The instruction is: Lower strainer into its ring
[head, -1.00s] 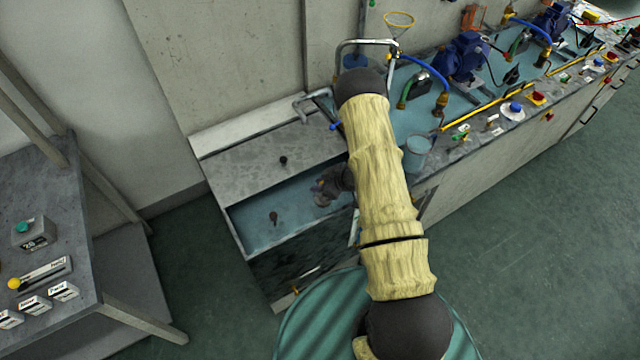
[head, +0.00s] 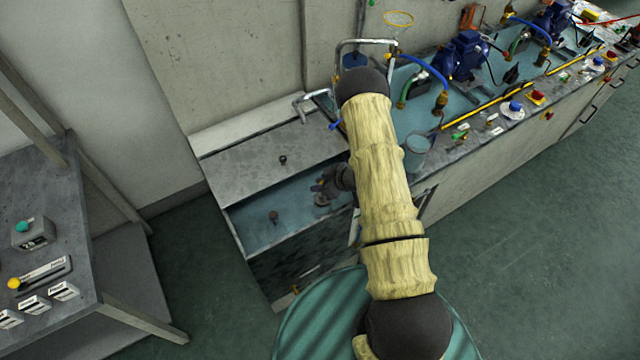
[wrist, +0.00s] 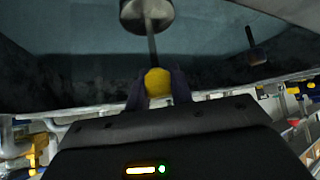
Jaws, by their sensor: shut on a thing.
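My gripper (head: 322,188) is low over the open part of the tank, at its right end in the head view. In the wrist view its dark fingers (wrist: 156,90) are shut on a yellow knob. The strainer (wrist: 147,13) is a round metal piece on a thin stem below that knob. In the head view it shows small and grey (head: 321,200) under the fingers, over the blue-grey tank floor (head: 295,205). I cannot make out the ring, nor whether the strainer touches anything below it.
A dark knob on a stem (head: 273,216) stands in the tank to the left of my gripper. A grey lid (head: 250,168) with a black knob covers the tank's back part. A bent metal tap (head: 312,98) and a clear beaker (head: 417,150) are nearby.

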